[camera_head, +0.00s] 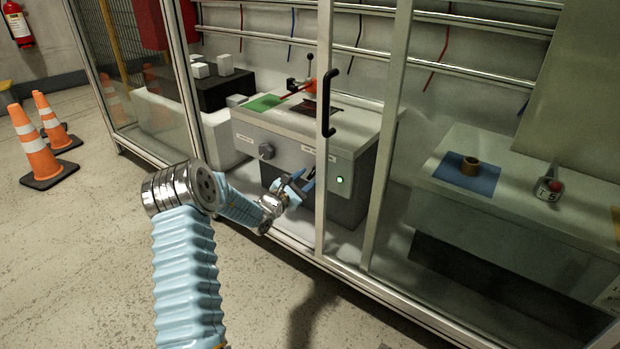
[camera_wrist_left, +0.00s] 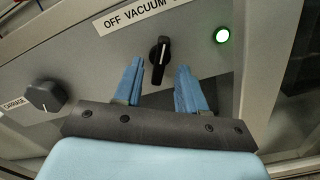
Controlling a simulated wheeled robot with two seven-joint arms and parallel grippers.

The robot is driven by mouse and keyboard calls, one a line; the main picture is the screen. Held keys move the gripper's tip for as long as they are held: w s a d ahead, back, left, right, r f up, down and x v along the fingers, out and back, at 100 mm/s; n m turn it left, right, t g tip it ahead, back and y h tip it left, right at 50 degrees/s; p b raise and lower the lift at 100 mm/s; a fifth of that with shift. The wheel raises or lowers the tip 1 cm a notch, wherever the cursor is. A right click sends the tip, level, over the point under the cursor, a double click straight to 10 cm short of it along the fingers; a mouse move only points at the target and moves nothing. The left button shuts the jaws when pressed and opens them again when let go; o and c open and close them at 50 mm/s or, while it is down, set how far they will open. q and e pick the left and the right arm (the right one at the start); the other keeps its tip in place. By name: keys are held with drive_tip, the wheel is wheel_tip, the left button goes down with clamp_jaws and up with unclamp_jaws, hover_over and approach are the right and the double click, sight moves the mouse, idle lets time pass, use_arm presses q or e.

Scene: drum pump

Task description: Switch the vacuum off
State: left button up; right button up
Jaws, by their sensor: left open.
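The black vacuum knob (camera_wrist_left: 158,60) is on the grey front panel below a label (camera_wrist_left: 145,14) that reads OFF VACUUM, its end partly cut off. The knob's white mark points roughly up. A green lamp (camera_wrist_left: 222,35) glows to its right, and it also shows in the head view (camera_head: 340,179). My left gripper (camera_wrist_left: 158,85) is open, its blue fingers either side of and just below the knob in the picture; I cannot tell whether they touch it. In the head view my left gripper (camera_head: 298,186) is in front of the panel of the grey machine (camera_head: 290,150). My right gripper is not in view.
A carriage knob (camera_wrist_left: 44,95) is on the panel's left. A glazed frame with a black door handle (camera_head: 328,104) and upright posts stands close to my left arm. A bench with a blue mat (camera_head: 484,184) is at right. Orange cones (camera_head: 38,145) stand on the floor at left.

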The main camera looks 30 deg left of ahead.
use_arm(q)
drive_tip(key=shift+w+d, duration=0.1)
drive_tip(key=shift+w, duration=1.25)
clamp_jaws()
